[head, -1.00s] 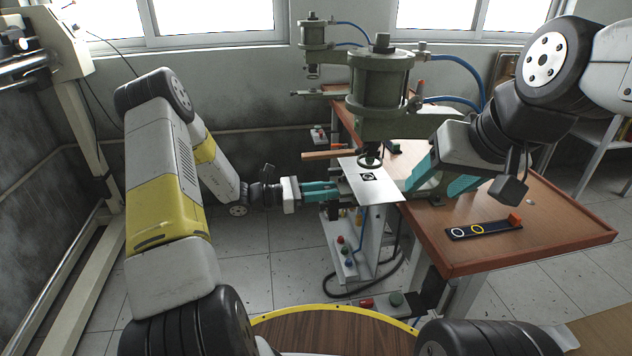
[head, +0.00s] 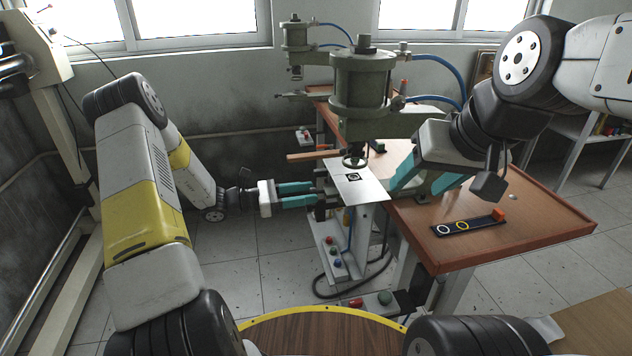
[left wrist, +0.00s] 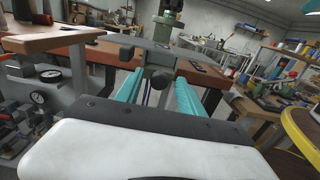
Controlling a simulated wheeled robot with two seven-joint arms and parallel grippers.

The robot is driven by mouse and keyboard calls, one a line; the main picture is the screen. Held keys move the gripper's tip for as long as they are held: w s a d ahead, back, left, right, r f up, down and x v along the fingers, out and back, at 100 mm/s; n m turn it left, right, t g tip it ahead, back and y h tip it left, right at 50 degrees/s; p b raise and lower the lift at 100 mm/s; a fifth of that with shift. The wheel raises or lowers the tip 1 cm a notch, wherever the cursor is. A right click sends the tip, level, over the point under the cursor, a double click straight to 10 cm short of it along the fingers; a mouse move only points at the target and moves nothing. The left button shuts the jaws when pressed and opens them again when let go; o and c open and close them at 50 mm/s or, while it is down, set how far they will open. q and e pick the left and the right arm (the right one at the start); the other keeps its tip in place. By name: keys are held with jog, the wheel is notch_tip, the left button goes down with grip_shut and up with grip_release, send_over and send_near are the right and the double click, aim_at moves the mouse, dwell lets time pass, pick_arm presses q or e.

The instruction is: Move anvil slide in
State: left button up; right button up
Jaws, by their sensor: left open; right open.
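The twin press (head: 362,85) stands at the table's left edge. A pale plate (head: 370,190) with a dark square mark lies under its ram. In the left wrist view a dark round knob (left wrist: 160,77) sits on the end of a grey block (left wrist: 157,55), apparently the anvil slide's front. My left gripper (head: 314,194) is level, left of the plate, with its teal fingers apart on either side of the knob. Contact with the knob cannot be told. My right gripper (head: 412,186) is open, low over the table beside the press; its fingertips are partly hidden.
The wooden table (head: 520,225) carries a dark strip with coloured rings (head: 464,226). A wooden bar (head: 312,156) sticks out left of the press. A button stand (head: 333,250) with a hose is below. A second press head (head: 297,40) stands behind. Floor left of the press is clear.

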pick_arm(q)
jog(key=shift+v, duration=2.65)
jog(key=shift+w, duration=0.2)
jog(key=s+d+r+m+g+y, duration=0.4)
jog(key=s+r+m+g+y, duration=0.3)
jog(key=s+r+m, duration=0.6)
jog(key=s+a+r+m+t+y, duration=0.6)
jog(key=s+r+m+t+y, duration=0.2)
jog(key=s, duration=0.4)
jog(key=shift+s+a+r+m, duration=0.15)
jog(key=shift+s+r+m, duration=0.25)
jog(key=shift+r, duration=0.3)
